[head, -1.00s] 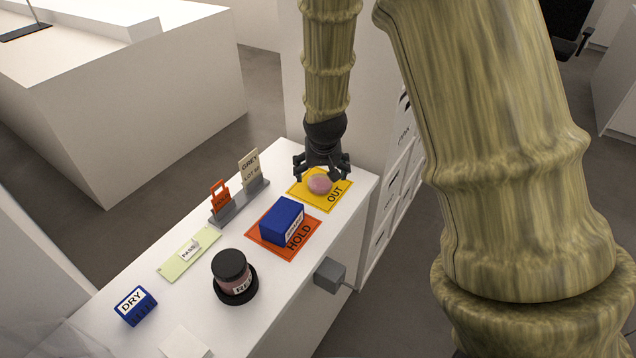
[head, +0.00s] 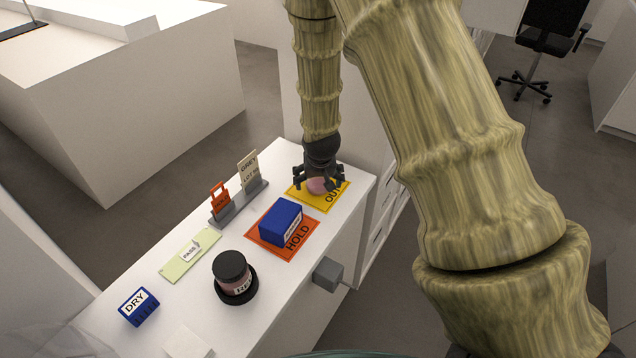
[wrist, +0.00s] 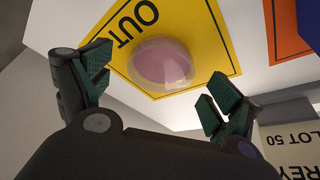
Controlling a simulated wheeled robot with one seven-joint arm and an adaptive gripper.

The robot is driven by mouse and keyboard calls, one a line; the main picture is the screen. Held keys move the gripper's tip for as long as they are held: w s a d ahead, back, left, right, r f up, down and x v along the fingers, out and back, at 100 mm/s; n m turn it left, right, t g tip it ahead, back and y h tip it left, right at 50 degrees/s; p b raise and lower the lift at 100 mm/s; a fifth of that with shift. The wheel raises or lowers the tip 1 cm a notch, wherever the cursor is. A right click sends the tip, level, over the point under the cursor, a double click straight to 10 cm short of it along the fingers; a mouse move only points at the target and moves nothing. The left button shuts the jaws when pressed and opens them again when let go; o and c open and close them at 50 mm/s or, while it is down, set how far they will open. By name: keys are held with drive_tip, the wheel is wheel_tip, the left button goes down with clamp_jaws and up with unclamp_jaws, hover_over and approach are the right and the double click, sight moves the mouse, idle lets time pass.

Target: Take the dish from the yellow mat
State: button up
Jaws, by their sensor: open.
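The dish (head: 317,187) is a small round pink thing on the yellow mat (head: 336,201) marked OUT, at the far end of the white bench. It is partly covered by my gripper in the head view. In the wrist view the pink dish (wrist: 161,62) has a pale clear rim and lies on the yellow mat (wrist: 203,30). My gripper (head: 318,184) is open just above the dish. In the wrist view its two fingers (wrist: 158,88) stand apart, one on each side of the dish, with nothing between them gripped.
A blue box (head: 281,222) stands on the orange HOLD mat (head: 267,241) near the yellow mat. A black-lidded jar (head: 232,270) and a blue DRY block (head: 138,306) stand nearer.

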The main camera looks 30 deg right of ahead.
drive_tip(key=shift+w+d+f, duration=0.1)
drive_tip(key=shift+w+f, duration=0.05)
drive_tip(key=shift+f, duration=0.35)
drive_tip(key=c, duration=1.1)
drive_tip(key=shift+o, duration=0.2)
drive_tip(key=shift+r, duration=0.1)
